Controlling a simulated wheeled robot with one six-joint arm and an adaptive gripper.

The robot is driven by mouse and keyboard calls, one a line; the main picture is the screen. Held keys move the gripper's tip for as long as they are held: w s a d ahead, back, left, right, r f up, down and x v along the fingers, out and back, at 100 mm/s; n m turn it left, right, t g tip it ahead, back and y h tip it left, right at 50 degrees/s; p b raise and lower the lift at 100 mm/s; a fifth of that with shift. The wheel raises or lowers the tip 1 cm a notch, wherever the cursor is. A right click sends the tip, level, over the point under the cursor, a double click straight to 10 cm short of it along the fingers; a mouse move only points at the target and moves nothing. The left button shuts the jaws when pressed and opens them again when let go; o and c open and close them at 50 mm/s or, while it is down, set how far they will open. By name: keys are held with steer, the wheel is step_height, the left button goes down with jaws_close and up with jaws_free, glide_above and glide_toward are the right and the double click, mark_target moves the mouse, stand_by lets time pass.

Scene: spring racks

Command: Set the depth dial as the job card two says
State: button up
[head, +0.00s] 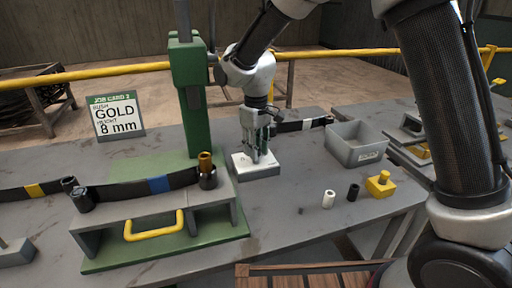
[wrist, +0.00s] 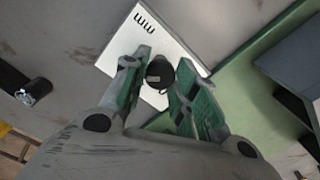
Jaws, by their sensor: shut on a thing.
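The job card 2 (head: 115,117) stands at the left of the bench and reads bush gold, height 8 mm. The depth dial's white plate (head: 243,162) lies on top of a grey block to the right of the green press column. It also shows in the wrist view (wrist: 122,43), with "mm" printed on it. My gripper (head: 260,156) points down over the plate. In the wrist view its green-padded fingers (wrist: 164,64) are shut on the dark dial knob (wrist: 158,73). The fingers hide the rest of the scale, so I cannot read the setting.
The green press (head: 190,95) stands left of the dial. A gold bush (head: 205,163) sits upright near the blue-banded spring strip (head: 158,185). A grey bin (head: 357,146) is to the right. White (head: 328,198) and black (head: 353,191) bushes and a yellow block (head: 380,186) stand in front.

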steer(key=o, duration=1)
step_height(320, 180, up, 12)
steer(key=shift+r, duration=0.1)
